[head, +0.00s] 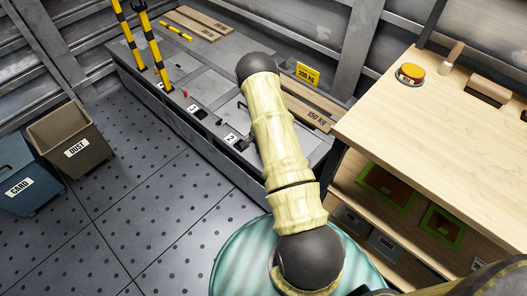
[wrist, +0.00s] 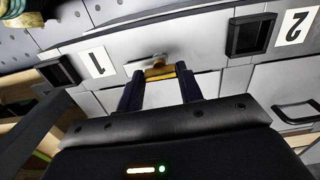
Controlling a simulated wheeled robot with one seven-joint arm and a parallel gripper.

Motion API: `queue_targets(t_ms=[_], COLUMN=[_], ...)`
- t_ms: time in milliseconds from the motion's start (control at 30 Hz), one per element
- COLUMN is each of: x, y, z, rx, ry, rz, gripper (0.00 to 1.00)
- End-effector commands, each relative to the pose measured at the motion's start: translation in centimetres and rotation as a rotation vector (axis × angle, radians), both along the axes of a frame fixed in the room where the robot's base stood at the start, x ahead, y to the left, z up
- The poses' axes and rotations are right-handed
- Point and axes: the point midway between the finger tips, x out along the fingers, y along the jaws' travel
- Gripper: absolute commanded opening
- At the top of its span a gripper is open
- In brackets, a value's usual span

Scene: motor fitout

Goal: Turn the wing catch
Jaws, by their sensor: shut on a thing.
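The wing catch (wrist: 158,68) is a small brass-coloured piece on the grey front of the long metal unit, between the panels labelled 1 and 2 in the wrist view. My gripper (wrist: 161,78) is shut on it, with one dark finger on each side. A yellow strip shows between the fingers, close to the catch. The wing's exact angle is hard to tell. In the head view my arm hides both the catch and my gripper.
Dark recessed pulls flank the catch, beside label 1 (wrist: 97,62) and label 2 (wrist: 293,28). A dark bar handle (wrist: 295,112) is at the right. In the head view, a wooden bench (head: 450,120) stands right; bins (head: 72,142) and open floor lie left.

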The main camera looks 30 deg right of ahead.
Motion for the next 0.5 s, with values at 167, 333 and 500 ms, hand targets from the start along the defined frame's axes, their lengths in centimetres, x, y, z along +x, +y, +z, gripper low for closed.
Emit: queue_targets(t_ms=[167, 333, 500], x=[0.08, 0.09, 0.09], y=[0.03, 0.05, 0.06], z=[0.04, 0.04, 0.04], rx=[-0.001, 0.000, 0.001], ry=[-0.001, -0.002, -0.002], rz=[-0.038, -0.048, -0.048], gripper=[0.14, 0.14, 0.14])
